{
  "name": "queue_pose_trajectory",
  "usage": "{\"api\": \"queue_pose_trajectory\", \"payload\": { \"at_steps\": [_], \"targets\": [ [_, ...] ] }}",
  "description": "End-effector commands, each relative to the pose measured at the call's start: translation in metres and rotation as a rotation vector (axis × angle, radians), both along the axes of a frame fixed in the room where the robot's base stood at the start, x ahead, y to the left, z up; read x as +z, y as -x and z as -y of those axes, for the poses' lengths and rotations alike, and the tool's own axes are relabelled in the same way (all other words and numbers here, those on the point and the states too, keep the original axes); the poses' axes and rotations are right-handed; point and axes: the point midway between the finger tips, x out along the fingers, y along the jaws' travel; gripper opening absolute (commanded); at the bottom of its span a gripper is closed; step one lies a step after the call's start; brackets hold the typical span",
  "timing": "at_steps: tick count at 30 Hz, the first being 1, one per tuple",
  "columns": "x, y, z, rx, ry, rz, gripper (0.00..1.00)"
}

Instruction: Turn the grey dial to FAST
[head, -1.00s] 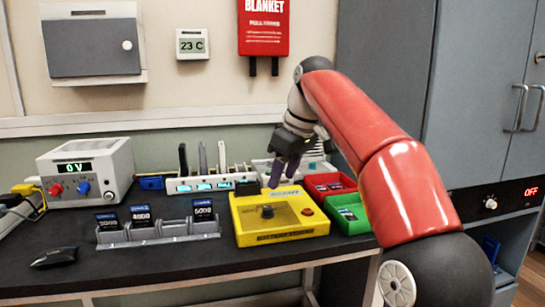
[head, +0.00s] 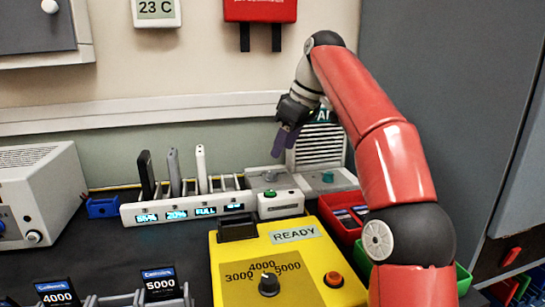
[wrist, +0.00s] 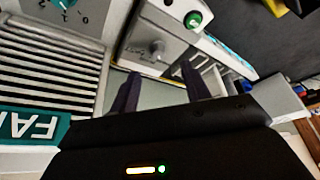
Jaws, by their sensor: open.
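I cannot read any FAST mark or which way the dial points. My gripper (head: 285,145) is open and empty, with dark purple fingers pointing down above the unit. In the wrist view my gripper (wrist: 158,80) is apart from the dial.
A teal dial (head: 328,177) sits right of the grey one, before a slatted fan (head: 318,145). The charging rack (head: 185,208) with upright phones and a green-button box (head: 280,203) stand in front. A yellow tester (head: 300,260) and red bin (head: 340,215) are nearer.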

Motion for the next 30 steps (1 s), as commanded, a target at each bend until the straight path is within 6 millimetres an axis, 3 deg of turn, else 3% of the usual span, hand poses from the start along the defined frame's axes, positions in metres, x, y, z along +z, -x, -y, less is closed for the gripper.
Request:
{"api": "queue_pose_trajectory", "payload": {
  "at_steps": [7, 19, 30],
  "targets": [
    [-0.013, -0.003, -0.005, 0.0, 0.001, -0.002, 0.47],
    [-0.064, -0.014, -0.022, 0.0, 0.001, -0.001, 0.47],
    [-0.072, -0.016, -0.025, 0.0, 0.0, 0.001, 0.47]
  ]
}}
